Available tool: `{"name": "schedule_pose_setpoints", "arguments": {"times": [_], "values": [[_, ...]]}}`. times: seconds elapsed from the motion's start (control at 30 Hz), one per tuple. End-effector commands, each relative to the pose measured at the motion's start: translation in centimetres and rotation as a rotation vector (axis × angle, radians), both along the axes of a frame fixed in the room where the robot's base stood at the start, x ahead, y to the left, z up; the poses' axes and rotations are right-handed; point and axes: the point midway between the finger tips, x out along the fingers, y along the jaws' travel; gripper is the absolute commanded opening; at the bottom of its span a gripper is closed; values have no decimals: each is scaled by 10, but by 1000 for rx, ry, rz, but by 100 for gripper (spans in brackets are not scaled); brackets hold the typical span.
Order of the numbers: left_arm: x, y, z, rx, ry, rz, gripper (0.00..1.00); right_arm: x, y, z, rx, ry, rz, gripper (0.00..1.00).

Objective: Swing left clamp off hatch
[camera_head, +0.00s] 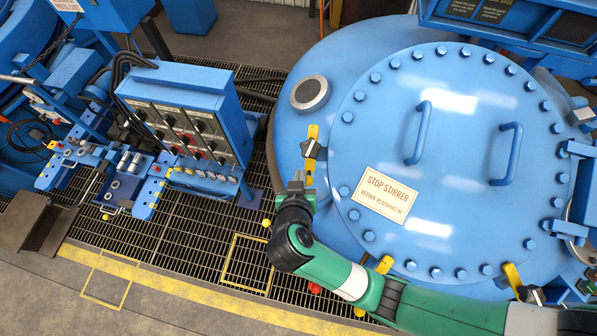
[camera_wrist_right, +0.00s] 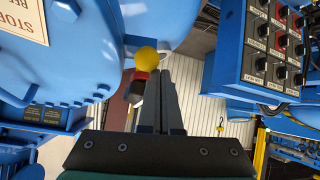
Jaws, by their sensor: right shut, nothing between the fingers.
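The round blue hatch (camera_head: 455,150) has a bolted rim, two handles and a stop-stirrer sign. The left clamp (camera_head: 311,150), a yellow bar with a dark star-shaped knob, stands at the hatch's left edge. My right gripper (camera_head: 297,182) is just below this clamp, shut and empty; I cannot tell whether they touch. In the right wrist view my shut fingers (camera_wrist_right: 165,78) point up beside a yellow ball (camera_wrist_right: 146,56), with a red and dark part behind it. The hatch shows at upper left there (camera_wrist_right: 25,55). My left gripper is not in view.
Other yellow clamps sit at the hatch's lower edge (camera_head: 385,265) and lower right (camera_head: 512,277). A blue control box (camera_head: 190,120) with several knobs stands left of the furnace. Open grating (camera_head: 190,235) lies below it.

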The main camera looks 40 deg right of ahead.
Motion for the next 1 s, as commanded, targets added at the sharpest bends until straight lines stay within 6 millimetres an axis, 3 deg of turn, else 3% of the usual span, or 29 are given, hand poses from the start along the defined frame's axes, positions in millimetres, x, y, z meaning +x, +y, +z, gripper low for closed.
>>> {"name": "schedule_pose_setpoints", "arguments": {"times": [0.77,1.0], "values": [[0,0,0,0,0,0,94,-6,-4,-3,-25,47,98,0],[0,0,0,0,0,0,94,2,2,0,-25,44,98,0]]}}
